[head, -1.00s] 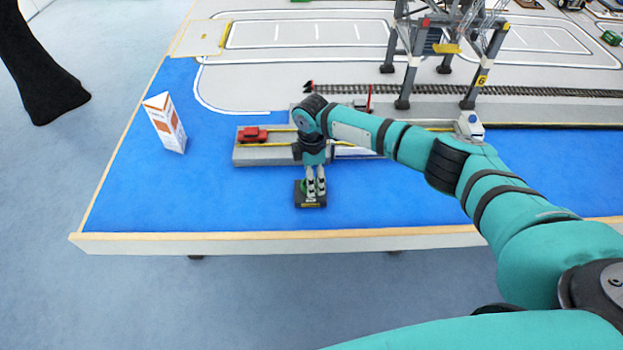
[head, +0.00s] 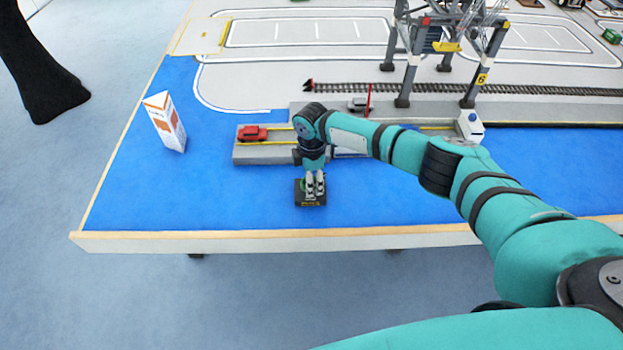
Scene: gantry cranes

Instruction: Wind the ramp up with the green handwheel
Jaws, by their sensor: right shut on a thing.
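The green handwheel (head: 302,184) sits on a small black base (head: 310,200) near the table's front edge, and only a sliver of green shows. My right gripper (head: 315,188) points down onto it and is shut on it, hiding most of it. A grey quay or ramp deck (head: 262,155) with yellow lines lies just behind, with a red car (head: 252,133) on its left end. My right arm covers the deck's middle, so the ramp's angle is hard to tell. My left gripper is not in view.
A white and orange carton (head: 165,122) stands on the blue surface to the left. A gantry crane (head: 440,47) stands behind, by the rail track (head: 540,92). A white box with a blue knob (head: 470,126) is at right.

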